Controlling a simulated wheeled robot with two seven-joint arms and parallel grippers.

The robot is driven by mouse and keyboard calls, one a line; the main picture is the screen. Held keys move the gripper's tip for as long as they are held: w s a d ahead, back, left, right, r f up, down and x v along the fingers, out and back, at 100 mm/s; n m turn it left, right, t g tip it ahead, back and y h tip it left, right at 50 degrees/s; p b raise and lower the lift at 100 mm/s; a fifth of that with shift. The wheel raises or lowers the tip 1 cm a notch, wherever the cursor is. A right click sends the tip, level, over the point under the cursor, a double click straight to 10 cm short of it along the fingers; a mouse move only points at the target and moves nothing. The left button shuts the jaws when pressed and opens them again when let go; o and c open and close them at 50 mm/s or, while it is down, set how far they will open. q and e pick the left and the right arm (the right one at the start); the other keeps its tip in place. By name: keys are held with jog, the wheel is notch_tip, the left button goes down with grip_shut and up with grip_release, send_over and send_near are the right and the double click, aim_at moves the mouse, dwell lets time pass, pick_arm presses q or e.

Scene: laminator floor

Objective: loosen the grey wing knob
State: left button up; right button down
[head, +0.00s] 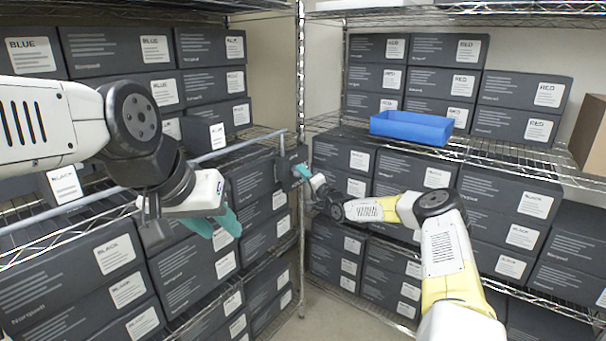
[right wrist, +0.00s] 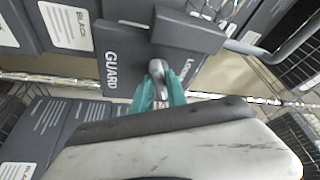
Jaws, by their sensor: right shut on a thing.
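The grey wing knob (right wrist: 158,72) is in the right wrist view, in front of a dark plate (right wrist: 118,72) lettered GUARD. My right gripper (right wrist: 160,88) has its teal fingers on both sides of the knob and is shut on it. The fingers hide part of the knob. In the head view, my right gripper (head: 301,171) reaches the dark guard housing (head: 288,166) by the shelf post; the knob cannot be made out there. My left gripper (head: 219,223) is open and empty, in front of the left shelves, apart from the guard.
A grey rail (head: 235,147) runs along the left shelf to the guard. The wire shelves hold many dark labelled boxes (head: 188,260). A blue tray (head: 411,127) sits on the right shelf. A metal post (head: 301,75) stands in the corner. Bare floor (head: 335,318) shows below.

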jog(key=n+g+y, duration=0.1)
jog(key=n+y, duration=0.1)
jog(key=n, duration=0.3)
jog(key=n+g+y, duration=0.1)
jog(key=n+y, duration=0.1)
jog(key=n, duration=0.4)
jog(key=n+g+y, duration=0.1)
jog(key=n+y, duration=0.2)
jog(key=n, duration=0.3)
jog(key=shift+w+d+f, duration=0.15)
jog(key=shift+w+d, duration=0.05)
jog(key=c, duration=1.4)
grip_release()
jog(key=shift+d, duration=0.1)
jog(key=v, duration=0.7)
jog(key=shift+s+d, duration=0.2)
jog(key=shift+d, duration=0.1)
jog(key=shift+f, duration=0.1)
